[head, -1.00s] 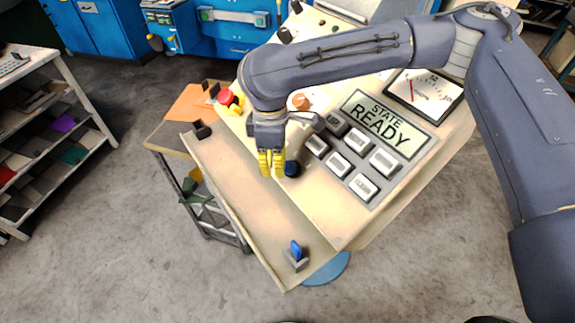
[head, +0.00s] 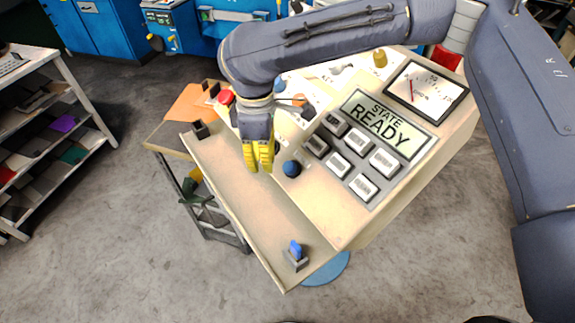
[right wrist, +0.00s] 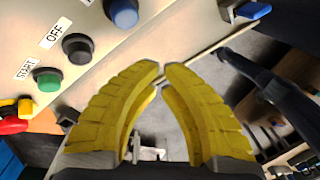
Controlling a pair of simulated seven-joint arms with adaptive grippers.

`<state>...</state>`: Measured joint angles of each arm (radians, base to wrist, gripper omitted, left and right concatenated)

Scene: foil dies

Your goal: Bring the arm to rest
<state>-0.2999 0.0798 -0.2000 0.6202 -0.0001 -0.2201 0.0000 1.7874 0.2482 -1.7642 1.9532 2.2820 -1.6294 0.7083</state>
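My right gripper (head: 258,168) hangs over the left part of the cream control console (head: 300,225), left of a round blue knob (head: 292,168). In the right wrist view its yellow fingers (right wrist: 161,68) have their tips almost together, with nothing between them. The console display (head: 385,125) reads "STATE READY". The wrist view also shows a green START button (right wrist: 47,79), a black OFF button (right wrist: 77,47) and the blue knob (right wrist: 122,12), all apart from the fingers. My left gripper is not in view.
A gauge (head: 427,93) and several grey keys (head: 362,187) sit on the console. A red button (head: 226,97) is behind my gripper. A blue switch (head: 295,248) stands at the ledge's near end. A shelf (head: 60,140) is at left; open floor lies between.

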